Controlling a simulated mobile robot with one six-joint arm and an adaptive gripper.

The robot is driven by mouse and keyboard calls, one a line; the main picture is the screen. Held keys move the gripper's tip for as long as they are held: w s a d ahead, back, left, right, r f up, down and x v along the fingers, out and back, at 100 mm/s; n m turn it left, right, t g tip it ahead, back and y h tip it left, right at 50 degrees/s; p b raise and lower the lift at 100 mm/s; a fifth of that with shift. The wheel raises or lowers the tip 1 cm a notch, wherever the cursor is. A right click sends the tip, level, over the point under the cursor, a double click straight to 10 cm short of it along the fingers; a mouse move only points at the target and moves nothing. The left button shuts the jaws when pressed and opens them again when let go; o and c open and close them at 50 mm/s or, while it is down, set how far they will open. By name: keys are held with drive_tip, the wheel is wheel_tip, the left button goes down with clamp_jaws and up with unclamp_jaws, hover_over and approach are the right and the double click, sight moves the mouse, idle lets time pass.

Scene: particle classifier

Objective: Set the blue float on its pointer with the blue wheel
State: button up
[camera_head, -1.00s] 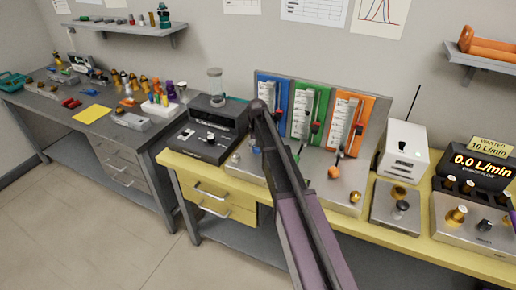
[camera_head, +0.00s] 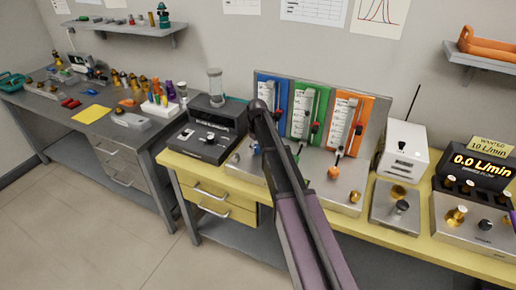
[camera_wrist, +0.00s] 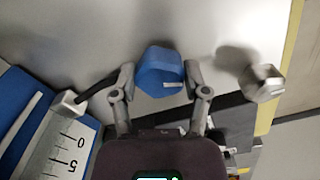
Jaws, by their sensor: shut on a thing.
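In the wrist view, the blue wheel (camera_wrist: 160,71) sits between the two fingers of my gripper (camera_wrist: 158,82), which is shut on it. In the head view the wheel (camera_head: 256,149) is mostly hidden behind my arm. The blue flow panel (camera_head: 271,90) stands at the left of three panels, and its lower part is covered by my arm.
Beside it stand a green panel (camera_head: 308,110) and an orange panel (camera_head: 350,122), with an orange wheel (camera_head: 334,173) below. A silver knob (camera_wrist: 262,82) is close to my gripper. A black device (camera_head: 208,138) and a white box (camera_head: 403,150) flank the panels.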

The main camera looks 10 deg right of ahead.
drive_tip(key=shift+s, duration=0.15)
drive_tip(key=o, duration=1.1)
drive_tip(key=shift+o, duration=0.3)
drive_tip(key=shift+r, duration=0.1)
drive_tip(key=s+r+m+t+p, duration=0.2)
drive_tip(key=r+p, duration=0.3)
drive_tip(key=r, duration=0.1)
drive_tip(key=s+r+m+t+p, duration=0.2)
drive_tip(key=r+m+p, duration=0.1)
drive_tip(key=r+p, duration=0.3)
drive_tip(key=shift+s+d+r+t+p, duration=0.25)
drive_tip(key=shift+s+r+t+p, duration=0.05)
drive_tip(key=shift+s+r, duration=0.1)
drive_tip(key=shift+f, duration=0.1)
drive_tip(key=b+x, duration=0.8)
drive_tip(key=x, duration=0.1)
drive_tip(key=b+x, duration=0.4)
drive_tip(key=shift+a+f+b, duration=0.3)
drive_tip(key=shift+b, duration=0.1)
